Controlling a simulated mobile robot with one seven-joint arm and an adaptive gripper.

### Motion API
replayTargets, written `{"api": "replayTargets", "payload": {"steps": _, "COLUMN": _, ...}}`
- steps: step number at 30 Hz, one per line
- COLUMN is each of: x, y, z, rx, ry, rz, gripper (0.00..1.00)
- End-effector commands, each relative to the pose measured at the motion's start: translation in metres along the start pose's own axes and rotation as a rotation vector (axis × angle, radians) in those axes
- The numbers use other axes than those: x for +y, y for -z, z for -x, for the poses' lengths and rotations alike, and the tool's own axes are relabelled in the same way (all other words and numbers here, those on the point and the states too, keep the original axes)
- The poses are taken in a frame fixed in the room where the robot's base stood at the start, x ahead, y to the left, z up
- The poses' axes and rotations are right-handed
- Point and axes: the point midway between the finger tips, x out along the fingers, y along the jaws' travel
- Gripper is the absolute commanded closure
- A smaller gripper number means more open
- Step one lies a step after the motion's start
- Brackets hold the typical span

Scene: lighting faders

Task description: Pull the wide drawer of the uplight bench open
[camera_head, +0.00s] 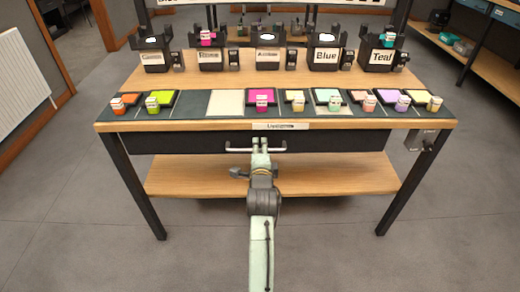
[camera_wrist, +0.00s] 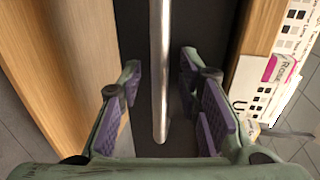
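The uplight bench (camera_head: 420,124) stands ahead with a wooden top and dark legs. Its wide drawer has a dark front (camera_head: 345,143) directly under the tabletop edge and looks closed. A pale bar handle (camera_head: 234,150) runs across the drawer front's middle; in the wrist view it is a shiny metal bar (camera_wrist: 159,50). My gripper (camera_head: 260,146) is at the middle of the handle. In the wrist view, my gripper (camera_wrist: 162,88) is open, with purple pads on both sides of the bar and gaps between. The handle's part behind the gripper is hidden in the head view.
A label plate (camera_head: 280,126) sits on the bench edge above the handle. A lower wooden shelf (camera_head: 340,175) lies below the drawer. Grey floor is clear in front.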

Motion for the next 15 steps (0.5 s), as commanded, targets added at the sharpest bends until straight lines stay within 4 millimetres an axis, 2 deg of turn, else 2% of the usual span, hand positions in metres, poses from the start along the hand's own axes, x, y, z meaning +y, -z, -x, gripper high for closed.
{"api": "replayTargets", "payload": {"steps": 6, "x": 0.0, "y": -0.0001, "z": -0.0003, "rx": 0.0, "ry": 0.0, "rz": 0.0, "gripper": 0.69}}
{"api": "replayTargets", "payload": {"steps": 15, "x": 0.0, "y": -0.0002, "z": -0.0001, "rx": 0.0, "ry": 0.0, "rz": 0.0, "gripper": 0.88}}
